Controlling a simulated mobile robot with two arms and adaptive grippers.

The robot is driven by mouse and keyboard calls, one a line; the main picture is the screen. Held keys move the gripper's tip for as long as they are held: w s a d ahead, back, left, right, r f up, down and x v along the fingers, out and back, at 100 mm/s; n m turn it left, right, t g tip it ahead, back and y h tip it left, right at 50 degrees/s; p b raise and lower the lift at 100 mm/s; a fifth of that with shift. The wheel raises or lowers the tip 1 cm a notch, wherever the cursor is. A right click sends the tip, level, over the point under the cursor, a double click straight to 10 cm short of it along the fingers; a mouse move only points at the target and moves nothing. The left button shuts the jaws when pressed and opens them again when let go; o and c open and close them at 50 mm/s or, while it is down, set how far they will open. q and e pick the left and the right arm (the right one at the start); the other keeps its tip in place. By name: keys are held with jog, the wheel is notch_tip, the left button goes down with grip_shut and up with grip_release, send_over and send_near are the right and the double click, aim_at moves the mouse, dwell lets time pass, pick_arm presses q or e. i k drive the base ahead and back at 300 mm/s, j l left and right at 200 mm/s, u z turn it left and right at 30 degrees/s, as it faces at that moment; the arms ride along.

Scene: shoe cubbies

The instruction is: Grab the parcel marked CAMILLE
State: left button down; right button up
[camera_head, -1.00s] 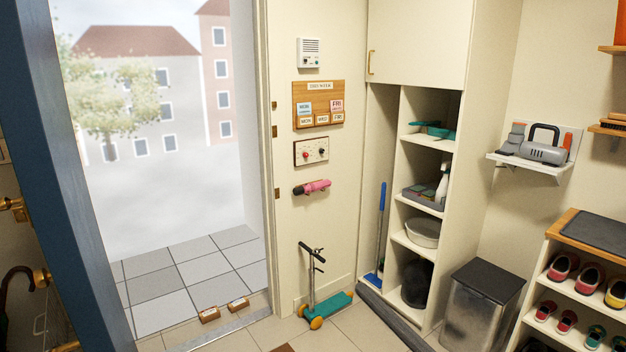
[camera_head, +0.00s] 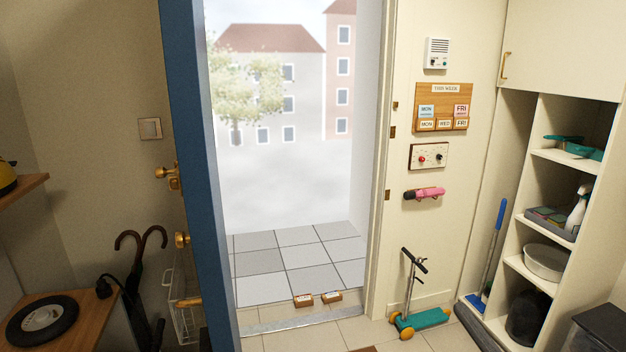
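Two small brown parcels lie side by side on the floor at the open doorway, just beyond the metal threshold. The left parcel (camera_head: 303,300) and the right parcel (camera_head: 332,297) each have a pale label on top. The labels are too small to read, so I cannot tell which one is marked CAMILLE. Neither of my grippers is in view.
The blue door (camera_head: 195,170) stands open at the left of the doorway. A teal scooter (camera_head: 420,320) stands right of the threshold. Cubbies (camera_head: 560,160) stand at right.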

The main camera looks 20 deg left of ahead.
aim_at(334, 296)
jog(key=i+u, duration=0.5)
jog(key=i+l+u, duration=0.25)
jog(key=u, duration=0.2)
jog(key=i+l+u, duration=0.25)
jog(key=i+l, duration=1.4)
jog(key=l, duration=0.1)
